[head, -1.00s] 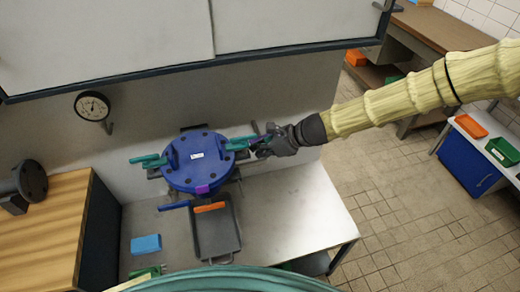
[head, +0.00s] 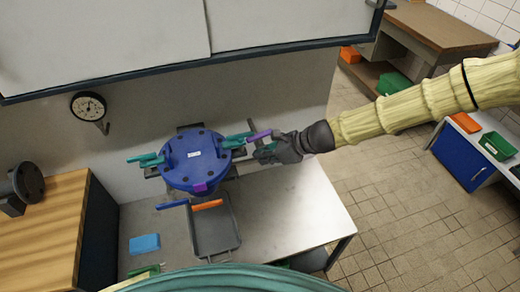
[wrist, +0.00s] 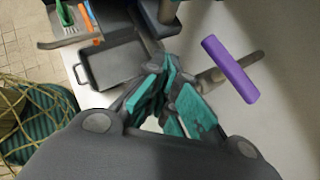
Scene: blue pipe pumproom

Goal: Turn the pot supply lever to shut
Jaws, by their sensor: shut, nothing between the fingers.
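The blue round pot (head: 190,170) stands at the wall end of the bench. A purple-handled lever (head: 259,136) is to its right, and its purple bar shows on a metal stem in the wrist view (wrist: 230,68). A teal lever (head: 148,160) is on the pot's left and another teal lever (head: 236,141) on its right. No readable label tells me which is the pot supply lever. My gripper (head: 259,153) is shut and empty beside the purple lever, on its near side. In the wrist view its teal-padded fingers (wrist: 163,72) meet, with the purple bar to their right, apart from them.
A grey tray (head: 232,243) lies in front of the pot, near an orange handle (head: 207,205) and a blue handle (head: 173,204). A blue block (head: 145,244) lies at left. A gauge (head: 89,106) is on the wall. The bench's right part (head: 305,205) is clear.

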